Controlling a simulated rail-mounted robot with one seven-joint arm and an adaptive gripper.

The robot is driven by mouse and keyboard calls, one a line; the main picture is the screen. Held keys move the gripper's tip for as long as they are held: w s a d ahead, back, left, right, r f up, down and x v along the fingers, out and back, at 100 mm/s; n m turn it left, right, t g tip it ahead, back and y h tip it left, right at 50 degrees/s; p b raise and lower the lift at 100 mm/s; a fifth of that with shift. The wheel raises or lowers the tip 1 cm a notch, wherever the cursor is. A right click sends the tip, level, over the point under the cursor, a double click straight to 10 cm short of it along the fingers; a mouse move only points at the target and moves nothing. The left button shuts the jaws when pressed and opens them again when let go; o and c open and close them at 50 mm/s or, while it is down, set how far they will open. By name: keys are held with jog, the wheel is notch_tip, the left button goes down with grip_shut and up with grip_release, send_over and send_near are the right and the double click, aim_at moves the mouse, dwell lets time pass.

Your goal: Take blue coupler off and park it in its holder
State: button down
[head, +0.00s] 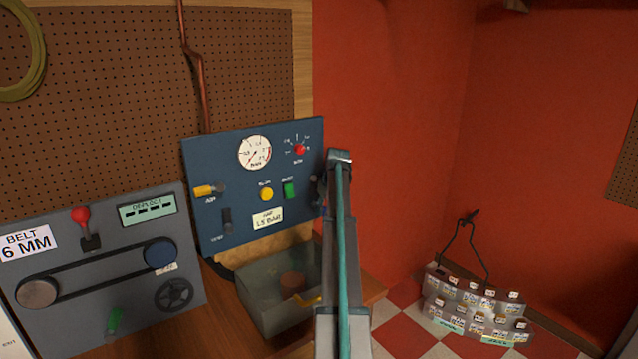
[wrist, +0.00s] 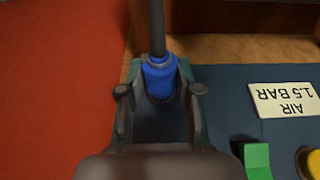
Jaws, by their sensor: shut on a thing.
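The blue coupler (wrist: 160,76) is between the two fingers of my gripper (wrist: 159,91) in the wrist view. The fingers are shut on it. A dark hose or rod (wrist: 157,25) runs from it to the top of the wrist picture. Its other end lies over the dark blue panel (wrist: 230,85), and I cannot tell whether it is seated on a port or free. In the head view my arm hides the coupler at the right edge of the blue panel (head: 214,172). I cannot make out the coupler's holder in either view.
The panel bears a round gauge (head: 255,152), a red knob (head: 299,149), a yellow button (head: 267,194) and a green switch (head: 290,190). A grey bin (head: 262,312) stands below. A belt panel (head: 60,320) is at left. A tag rack (head: 480,305) stands on the floor at right.

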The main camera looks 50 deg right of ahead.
jog(key=shift+w+d, duration=0.25)
jog(key=shift+w, duration=0.4)
jog(key=c, duration=0.7)
grip_release()
